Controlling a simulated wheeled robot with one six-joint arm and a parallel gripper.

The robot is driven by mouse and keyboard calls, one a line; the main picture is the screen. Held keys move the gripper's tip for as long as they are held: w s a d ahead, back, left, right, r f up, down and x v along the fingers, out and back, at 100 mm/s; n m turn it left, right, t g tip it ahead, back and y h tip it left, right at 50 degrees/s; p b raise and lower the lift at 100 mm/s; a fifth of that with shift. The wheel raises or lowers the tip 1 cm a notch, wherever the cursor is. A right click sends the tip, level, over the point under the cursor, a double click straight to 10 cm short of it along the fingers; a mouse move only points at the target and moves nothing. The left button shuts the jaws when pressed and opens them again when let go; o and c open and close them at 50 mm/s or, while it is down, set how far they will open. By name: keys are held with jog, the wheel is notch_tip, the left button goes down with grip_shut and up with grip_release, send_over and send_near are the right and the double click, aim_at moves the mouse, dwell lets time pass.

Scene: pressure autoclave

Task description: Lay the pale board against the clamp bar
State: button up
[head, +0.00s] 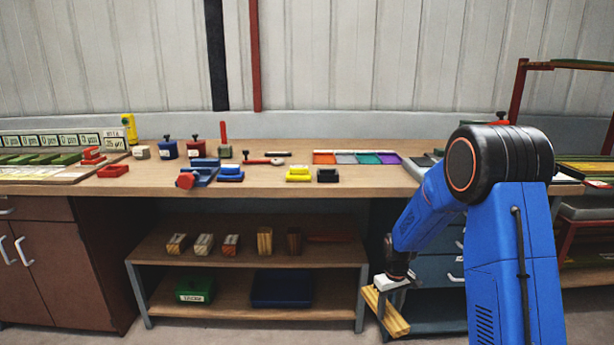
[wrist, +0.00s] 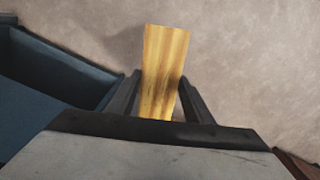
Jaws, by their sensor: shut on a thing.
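My gripper (head: 392,289) is low in front of the bench, at the right of the lower shelf in the head view. It is shut on a pale yellow wooden board (head: 387,313), which hangs tilted in the air. In the wrist view the board (wrist: 164,62) stands out between the two dark fingers (wrist: 160,95), with bare floor behind it. I cannot pick out the clamp bar for certain. A red-handled tool (head: 262,161) and a short dark bar (head: 278,153) lie on the bench top.
The wooden bench (head: 260,186) holds blue, yellow and black fixtures and a tray of coloured sections (head: 356,158). Several wood blocks sit on the shelf (head: 330,253) below, with green and blue bins under them. A blue drawer cabinet (head: 431,270) stands close behind my gripper.

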notch_tip(320, 180, down, 15)
jog(key=w+m, duration=0.1)
jog(key=m, duration=0.3)
jog(key=shift+w+d+f, duration=0.15)
jog(key=shift+w+d, duration=0.25)
